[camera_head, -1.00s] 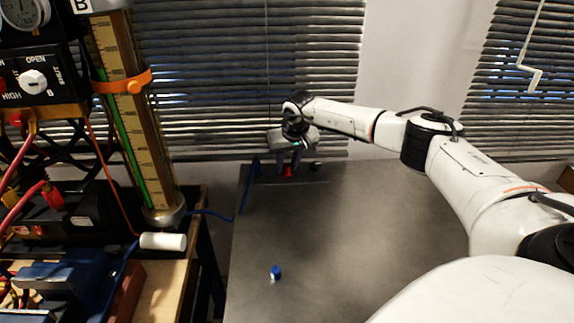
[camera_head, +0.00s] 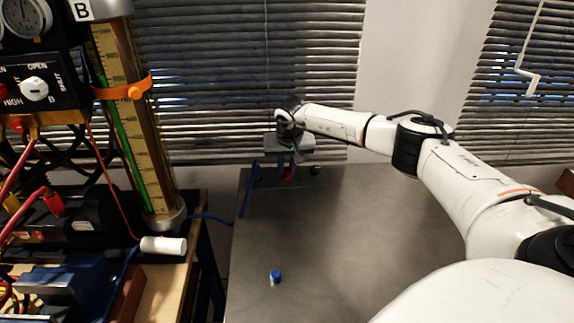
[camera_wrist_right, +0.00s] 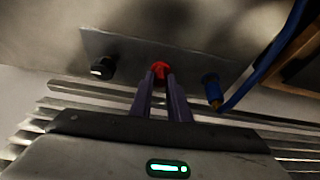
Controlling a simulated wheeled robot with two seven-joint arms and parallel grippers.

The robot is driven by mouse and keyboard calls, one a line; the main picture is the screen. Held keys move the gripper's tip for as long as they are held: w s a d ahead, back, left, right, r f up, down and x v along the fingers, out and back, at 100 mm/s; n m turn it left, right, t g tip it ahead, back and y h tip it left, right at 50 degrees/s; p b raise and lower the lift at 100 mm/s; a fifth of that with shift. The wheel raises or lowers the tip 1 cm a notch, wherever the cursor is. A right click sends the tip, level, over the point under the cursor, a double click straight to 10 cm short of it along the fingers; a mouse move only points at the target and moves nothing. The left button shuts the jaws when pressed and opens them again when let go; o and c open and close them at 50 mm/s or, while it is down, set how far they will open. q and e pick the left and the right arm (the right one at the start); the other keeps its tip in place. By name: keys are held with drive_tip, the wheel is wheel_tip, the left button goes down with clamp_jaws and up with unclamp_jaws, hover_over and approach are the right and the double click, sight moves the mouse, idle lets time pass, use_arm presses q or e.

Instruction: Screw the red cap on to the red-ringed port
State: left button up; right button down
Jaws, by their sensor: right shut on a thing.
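My right gripper (camera_head: 288,168) is at the far edge of the grey table. It is shut on the red cap (camera_head: 288,176), which shows between and just beyond its fingertips. In the right wrist view the red cap (camera_wrist_right: 160,70) sits at the tips of the two fingers, against a grey plate (camera_wrist_right: 125,50). The red-ringed port is not distinguishable; cap and fingers may cover it. I cannot tell how far the cap is seated. My left gripper is not in view.
A blue fitting (camera_wrist_right: 211,88) with a blue hose (camera_wrist_right: 262,68) is right of the fingers in the wrist view; a black knob (camera_wrist_right: 102,68) is left. A blue cap (camera_head: 275,277) lies on the mostly clear table (camera_head: 340,240). The gauge rig (camera_head: 135,110) stands left.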

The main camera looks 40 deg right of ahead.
drive_tip(key=shift+a+m+g+h, duration=0.1)
drive_tip(key=shift+m+g+h, duration=0.2)
drive_tip(key=shift+m, duration=0.7)
drive_tip(key=shift+f+m+g, duration=0.1)
drive_tip(key=shift+m+g, duration=0.2)
drive_tip(key=shift+m, duration=0.8)
drive_tip(key=shift+m+h, duration=0.4)
drive_tip(key=shift+m, duration=0.2)
drive_tip(key=c, duration=1.9)
unclamp_jaws()
drive_tip(key=shift+s, duration=0.1)
drive_tip(key=shift+o, duration=0.3)
drive_tip(key=shift+o, duration=0.5)
drive_tip(key=o, duration=0.5)
drive_tip(key=shift+c, duration=0.2)
